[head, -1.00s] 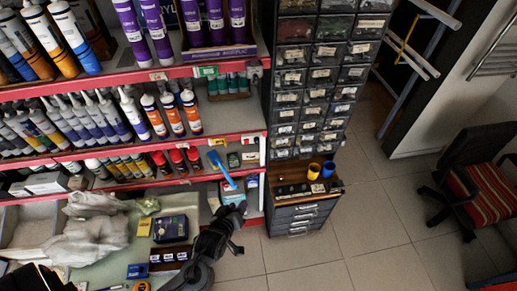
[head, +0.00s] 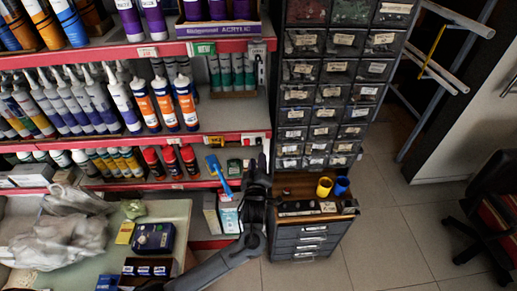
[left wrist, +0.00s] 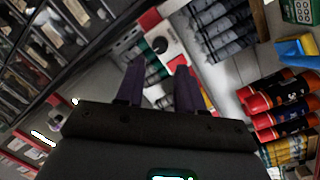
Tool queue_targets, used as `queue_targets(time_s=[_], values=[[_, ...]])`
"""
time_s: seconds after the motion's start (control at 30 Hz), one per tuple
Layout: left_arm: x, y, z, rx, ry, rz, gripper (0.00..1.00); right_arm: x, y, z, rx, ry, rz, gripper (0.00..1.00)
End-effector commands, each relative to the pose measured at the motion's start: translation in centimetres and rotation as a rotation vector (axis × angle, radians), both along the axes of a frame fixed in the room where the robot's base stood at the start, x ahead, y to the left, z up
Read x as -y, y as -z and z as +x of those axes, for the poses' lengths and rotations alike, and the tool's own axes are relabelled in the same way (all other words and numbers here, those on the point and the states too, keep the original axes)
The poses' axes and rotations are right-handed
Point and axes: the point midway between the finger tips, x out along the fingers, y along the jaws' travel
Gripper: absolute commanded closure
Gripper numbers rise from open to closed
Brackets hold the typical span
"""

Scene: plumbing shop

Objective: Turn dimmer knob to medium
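The dimmer knob (left wrist: 159,45) is a small round dark knob on a white plate (left wrist: 168,36) in the left wrist view. It lies a little beyond my left gripper's fingertips, with a visible gap. Its setting is too small to read. A pale plate (head: 259,50) at the shelf's right end in the head view looks like the same unit. My left gripper (head: 261,148) points up in front of the shelf, below that plate. In the left wrist view its two purple fingers (left wrist: 159,75) stand apart with nothing between them. My right gripper is not in view.
Green-labelled tubes (head: 232,72) stand beside the plate. Red-capped bottles (head: 171,162) and a blue tool (head: 219,177) are on the lower shelf. A drawer cabinet (head: 321,90) stands close on the right.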

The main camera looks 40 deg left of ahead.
Motion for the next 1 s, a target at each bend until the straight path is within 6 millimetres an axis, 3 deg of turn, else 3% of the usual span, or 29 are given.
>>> queue_targets(time_s=[0.4,0.9,1.0], values=[[-3.6,0.0,4.9,-0.001,0.0,0.002,0.63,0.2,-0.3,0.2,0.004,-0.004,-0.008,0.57],[-4.4,0.1,5.9,-0.002,0.001,0.0,0.63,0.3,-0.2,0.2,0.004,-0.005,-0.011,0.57],[-4.3,0.1,5.9,-0.002,0.001,0.0,0.77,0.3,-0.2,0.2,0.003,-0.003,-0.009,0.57]])
